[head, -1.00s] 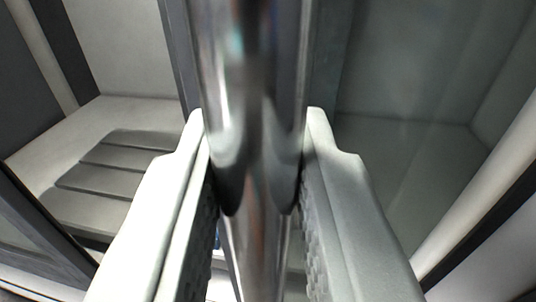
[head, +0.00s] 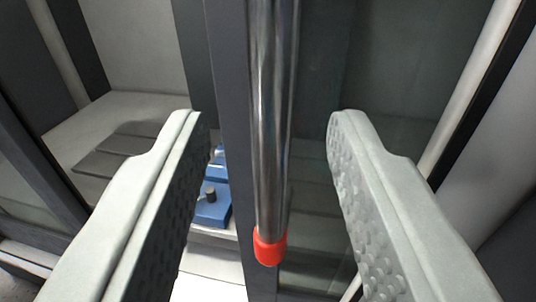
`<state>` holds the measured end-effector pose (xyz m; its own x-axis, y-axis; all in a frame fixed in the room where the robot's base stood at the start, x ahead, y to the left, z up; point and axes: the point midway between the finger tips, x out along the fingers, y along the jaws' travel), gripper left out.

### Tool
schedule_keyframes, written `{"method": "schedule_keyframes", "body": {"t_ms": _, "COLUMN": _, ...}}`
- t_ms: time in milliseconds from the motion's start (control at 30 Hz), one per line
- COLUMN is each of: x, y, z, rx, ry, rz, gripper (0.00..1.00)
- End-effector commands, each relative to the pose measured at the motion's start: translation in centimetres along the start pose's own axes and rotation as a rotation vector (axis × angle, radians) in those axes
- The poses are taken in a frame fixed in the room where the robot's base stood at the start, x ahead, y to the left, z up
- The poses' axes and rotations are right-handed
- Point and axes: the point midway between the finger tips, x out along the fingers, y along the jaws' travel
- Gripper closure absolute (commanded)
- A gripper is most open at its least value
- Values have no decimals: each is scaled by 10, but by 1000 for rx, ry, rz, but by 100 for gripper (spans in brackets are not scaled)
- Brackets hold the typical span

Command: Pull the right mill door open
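The door handle, a shiny vertical metal bar (head: 273,120) with a red end cap (head: 269,247), stands in the middle of the head view. It is on a dark-framed glass door (head: 405,75), whose dark edge (head: 232,130) runs just left of the bar. My gripper (head: 268,125) is open, with one pale, bumpy-padded finger on each side of the bar. There is a clear gap between each finger and the bar, so neither touches it.
Left of the door edge is an opening into a pale interior with a dark slatted panel (head: 115,150). A blue part (head: 213,207) with a dark knob shows behind the left finger. Another dark frame (head: 40,190) stands at the far left.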

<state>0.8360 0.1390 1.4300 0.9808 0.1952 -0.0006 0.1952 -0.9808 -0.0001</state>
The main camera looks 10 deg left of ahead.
Motion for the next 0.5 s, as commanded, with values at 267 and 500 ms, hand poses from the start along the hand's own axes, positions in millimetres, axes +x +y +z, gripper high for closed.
{"method": "schedule_keyframes", "body": {"t_ms": 267, "x": -46, "y": 0, "z": -1, "rx": 0, "ry": 1, "rz": 0, "gripper": 61}}
{"method": "schedule_keyframes", "body": {"t_ms": 500, "x": -84, "y": 0, "z": 0, "rx": 0, "ry": 1, "rz": 0, "gripper": 61}}
